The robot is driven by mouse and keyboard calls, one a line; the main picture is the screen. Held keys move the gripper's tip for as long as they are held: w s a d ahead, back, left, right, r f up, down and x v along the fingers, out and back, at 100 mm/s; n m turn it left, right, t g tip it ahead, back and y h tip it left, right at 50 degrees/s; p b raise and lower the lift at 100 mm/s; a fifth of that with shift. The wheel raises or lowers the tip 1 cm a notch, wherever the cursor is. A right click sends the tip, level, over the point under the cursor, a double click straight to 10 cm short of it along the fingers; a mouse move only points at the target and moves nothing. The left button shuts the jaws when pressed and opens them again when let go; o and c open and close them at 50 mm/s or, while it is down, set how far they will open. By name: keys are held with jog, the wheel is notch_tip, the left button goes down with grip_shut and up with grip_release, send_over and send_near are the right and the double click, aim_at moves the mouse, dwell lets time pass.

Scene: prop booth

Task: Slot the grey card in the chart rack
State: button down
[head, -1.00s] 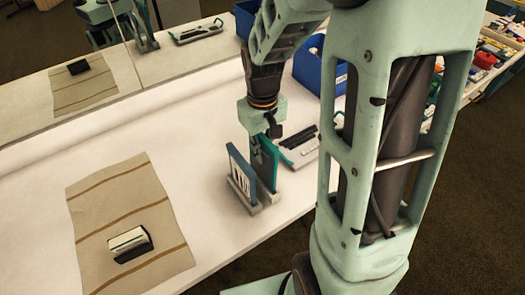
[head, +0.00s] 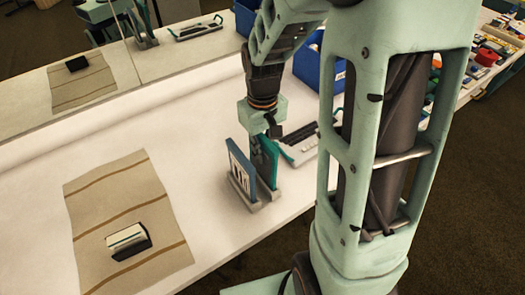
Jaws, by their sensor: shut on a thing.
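The chart rack (head: 241,201) appears as a low grey base near the table's front edge. A blue upright panel (head: 241,176) with a white, dark-marked face stands on its left side. My gripper (head: 257,150) points down just behind and right of this panel. I cannot tell whether that edge is seated in a slot. No upright card looks plainly grey; the held one looks teal. The fingertips are partly hidden by the panels.
A striped beige mat (head: 90,215) at left bears a small pale block with a dark side (head: 128,241). A grey tray with dark strips (head: 302,147) lies right of the rack, before a blue bin (head: 306,68). A mirror behind reflects the table. White tabletop between mat and rack is clear.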

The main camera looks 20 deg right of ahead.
aim_at(262, 136)
jog(key=shift+f, duration=0.1)
dwell(0.3)
jog(key=shift+f+b, duration=0.7)
jog(key=shift+f, duration=0.1)
jog(key=c, duration=1.9)
grip_release()
jog(key=shift+c, duration=0.2)
jog(key=shift+r, duration=0.1)
jog(key=shift+r+p, duration=2.85)
jog(key=shift+r, duration=0.65)
